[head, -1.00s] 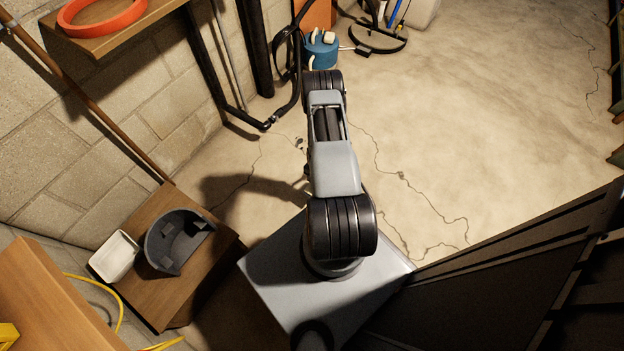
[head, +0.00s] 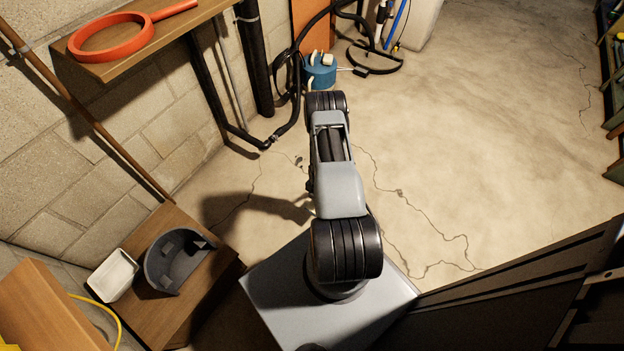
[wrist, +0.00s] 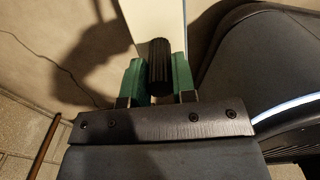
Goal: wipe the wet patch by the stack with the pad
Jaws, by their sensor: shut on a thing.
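The green shows on both sides of the handle. In the head view the gripper and pad are hidden behind my arm. A thick black vertical pipe (head: 257,65), which looks like the stack, stands by the block wall at the upper left. I cannot make out a wet patch on the floor, and my arm covers part of it. I cannot tell whether the pad touches anything.
A wooden shelf (head: 108,70) holds an orange ring-shaped tool (head: 112,38). A teal object (head: 320,74) and black hoses stand beyond my arm. Cracked floor (head: 480,130) is open at right.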

